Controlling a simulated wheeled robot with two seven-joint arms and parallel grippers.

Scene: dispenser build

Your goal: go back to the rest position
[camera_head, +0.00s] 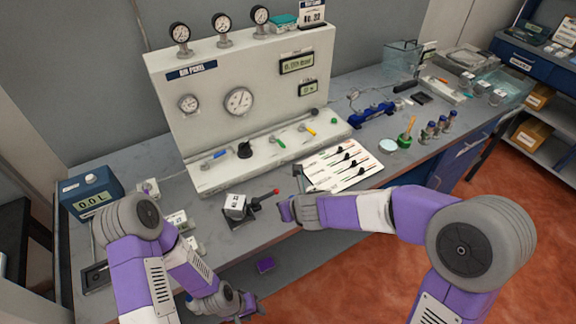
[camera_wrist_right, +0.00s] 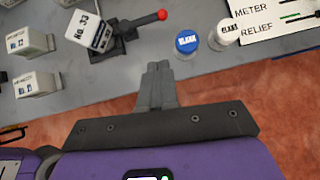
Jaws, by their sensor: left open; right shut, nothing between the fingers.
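My left arm comes in from the left and bends down in front of the bench in the head view. Its gripper (camera_head: 250,304) hangs low, below the bench's front edge, open and with nothing seen in it. My right arm reaches in from the right, and its hand (camera_head: 298,211) is at the bench's front edge. In the right wrist view the right gripper (camera_wrist_right: 158,84) is shut with nothing between its fingers. Its fingertips are just short of two capped jars, one blue (camera_wrist_right: 187,43) and one white (camera_wrist_right: 224,33), apart from them.
A white block marked 33 (camera_head: 236,206) sits on a dark fixture with a red-knobbed lever (camera_head: 276,191). The white gauge panel (camera_head: 212,134) stands behind. A labelled white card (camera_head: 345,165) lies right of it. Orange floor (camera_head: 385,262) is open before the bench.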

